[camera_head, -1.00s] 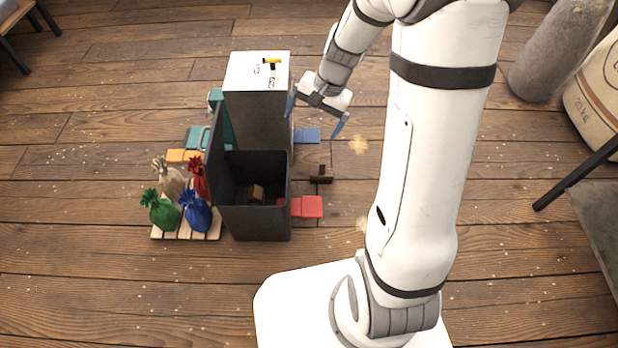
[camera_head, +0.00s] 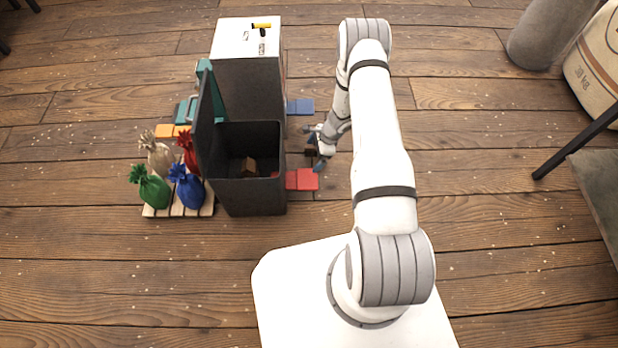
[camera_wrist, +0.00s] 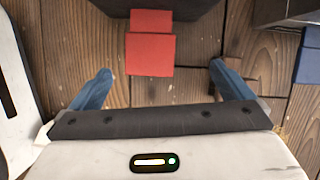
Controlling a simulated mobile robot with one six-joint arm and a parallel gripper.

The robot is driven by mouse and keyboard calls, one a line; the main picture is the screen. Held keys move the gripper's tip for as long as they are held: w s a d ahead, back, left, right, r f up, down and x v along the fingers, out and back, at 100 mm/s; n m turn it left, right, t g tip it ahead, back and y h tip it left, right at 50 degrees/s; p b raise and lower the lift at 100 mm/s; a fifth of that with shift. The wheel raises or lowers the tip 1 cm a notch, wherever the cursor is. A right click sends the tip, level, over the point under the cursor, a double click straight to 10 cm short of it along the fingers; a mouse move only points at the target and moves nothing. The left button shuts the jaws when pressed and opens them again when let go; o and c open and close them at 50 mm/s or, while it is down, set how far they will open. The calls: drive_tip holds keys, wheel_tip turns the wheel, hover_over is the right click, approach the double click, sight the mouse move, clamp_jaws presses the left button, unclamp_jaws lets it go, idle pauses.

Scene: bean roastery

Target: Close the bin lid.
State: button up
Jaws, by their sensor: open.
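The bin (camera_head: 258,197) is a dark grey open-topped box on the floor, left of my arm. Its lid (camera_head: 206,130) stands upright along the bin's left side, so the bin is open. A brown block (camera_head: 249,166) and a bit of red show inside. My gripper (camera_head: 315,147) is low on the right side of the bin, apart from it, with its blue fingers spread. In the wrist view my gripper (camera_wrist: 160,68) is open and empty, with red pads (camera_wrist: 150,53) on the floor ahead between the fingers. The bin's dark edge shows at the top there.
A tall grey cabinet with a white top (camera_head: 247,38) stands behind the bin. A pallet (camera_head: 178,211) with several coloured sacks is left of the lid. Blue pads (camera_head: 300,106) lie right of the cabinet. The floor in front of the bin is clear.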

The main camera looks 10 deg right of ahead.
drive_tip(key=m, duration=0.2)
approach(309, 178)
drive_tip(key=shift+a+f+b, duration=0.3)
drive_tip(key=shift+a+f, duration=0.05)
drive_tip(key=shift+a, duration=0.1)
drive_tip(key=b+x, duration=0.2)
drive_tip(key=x, duration=0.5)
drive_tip(key=shift+a+f, duration=0.1)
drive_tip(key=c, duration=1.1)
drive_tip(key=shift+f+b, duration=0.5)
drive_tip(key=shift+b, duration=0.35)
